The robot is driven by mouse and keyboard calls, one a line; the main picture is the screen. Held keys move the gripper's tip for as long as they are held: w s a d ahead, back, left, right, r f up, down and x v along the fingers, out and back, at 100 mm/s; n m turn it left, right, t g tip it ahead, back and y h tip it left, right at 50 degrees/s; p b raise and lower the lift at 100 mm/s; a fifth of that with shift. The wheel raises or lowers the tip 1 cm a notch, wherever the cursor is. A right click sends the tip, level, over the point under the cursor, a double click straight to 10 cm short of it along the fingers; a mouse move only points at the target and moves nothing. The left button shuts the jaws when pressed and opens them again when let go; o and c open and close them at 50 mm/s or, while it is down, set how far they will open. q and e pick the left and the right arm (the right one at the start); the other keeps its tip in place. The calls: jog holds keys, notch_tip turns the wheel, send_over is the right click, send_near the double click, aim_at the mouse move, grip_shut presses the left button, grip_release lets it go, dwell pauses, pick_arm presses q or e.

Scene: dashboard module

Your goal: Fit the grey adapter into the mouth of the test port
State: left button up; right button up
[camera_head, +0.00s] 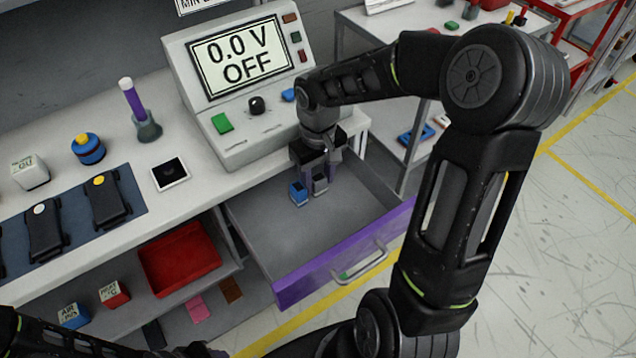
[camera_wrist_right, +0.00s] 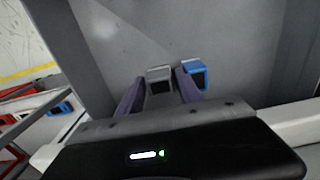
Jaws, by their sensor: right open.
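The grey adapter (camera_head: 320,185) sits on the floor of the open drawer (camera_head: 270,215), beside a blue adapter (camera_head: 298,194). My right gripper (camera_head: 319,174) reaches down into the drawer with its jaws open. In the right wrist view the grey adapter (camera_wrist_right: 159,75) shows between the two purple-grey fingers of my right gripper (camera_wrist_right: 160,88). The blue adapter (camera_wrist_right: 196,73) is just outside the right-hand finger. I cannot tell whether the fingers touch the grey one. I cannot make out the test port. My left gripper does not show; a dark arm part is at the lower left.
The test console (camera_head: 240,85), reading "0.0 V OFF", stands on the worktop above the drawer. The drawer has a purple front (camera_head: 340,262) with a handle. A red bin (camera_head: 180,258) sits on the shelf at left. The rest of the drawer floor is clear.

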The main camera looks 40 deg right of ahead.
dwell(0.6)
grip_shut()
